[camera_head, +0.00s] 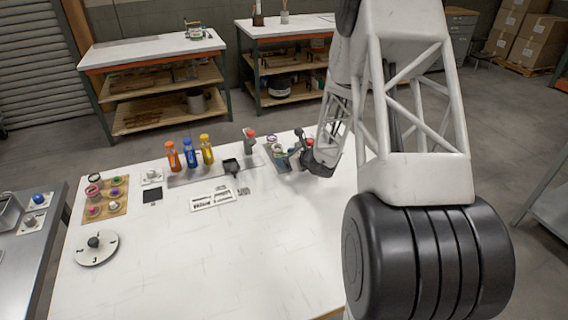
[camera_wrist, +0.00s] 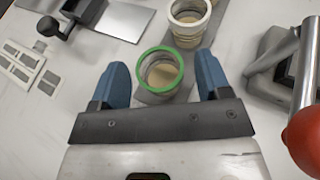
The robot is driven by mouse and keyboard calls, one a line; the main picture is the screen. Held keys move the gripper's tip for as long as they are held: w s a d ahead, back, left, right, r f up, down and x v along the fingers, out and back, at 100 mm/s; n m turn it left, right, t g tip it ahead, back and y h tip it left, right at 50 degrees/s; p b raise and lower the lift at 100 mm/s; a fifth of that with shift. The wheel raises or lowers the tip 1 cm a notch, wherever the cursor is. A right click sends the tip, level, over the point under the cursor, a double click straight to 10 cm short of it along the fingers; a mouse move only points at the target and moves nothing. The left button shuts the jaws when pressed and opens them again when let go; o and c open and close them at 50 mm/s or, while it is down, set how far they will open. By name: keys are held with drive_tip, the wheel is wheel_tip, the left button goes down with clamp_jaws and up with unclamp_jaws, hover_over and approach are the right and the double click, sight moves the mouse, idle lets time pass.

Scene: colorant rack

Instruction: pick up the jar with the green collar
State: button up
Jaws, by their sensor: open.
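The jar with the green collar (camera_wrist: 145,58) shows in the wrist view, seen from above, with an open top and a pale beige inside. It stands on a grey base strip (camera_wrist: 152,98). My gripper (camera_wrist: 162,75) is open, with one blue finger left of the jar and one right of it. The jar lies between and slightly beyond the fingertips, with a gap on both sides; I cannot tell whether the fingers are at its height. In the head view my gripper (camera_head: 292,155) is at the far right of the white table and largely hides the jars.
A second jar with a cream collar (camera_wrist: 188,12) stands just beyond. A metal device with a red knob (camera_wrist: 305,135) stands close on the right. Orange, blue and yellow bottles (camera_head: 190,155) stand at the table's back.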

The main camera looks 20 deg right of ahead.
drive_tip(key=c, duration=1)
drive_tip(key=shift+r, duration=0.15)
drive_tip(key=shift+r, duration=1.4)
drive_tip(key=shift+s+r, duration=0.15)
drive_tip(key=shift+r, duration=0.1)
drive_tip(key=s+a+r, duration=0.1)
drive_tip(key=s+a, duration=0.2)
drive_tip(key=s, duration=1.2)
drive_tip(key=shift+s+a+r, duration=0.15)
drive_tip(key=shift+r, duration=0.05)
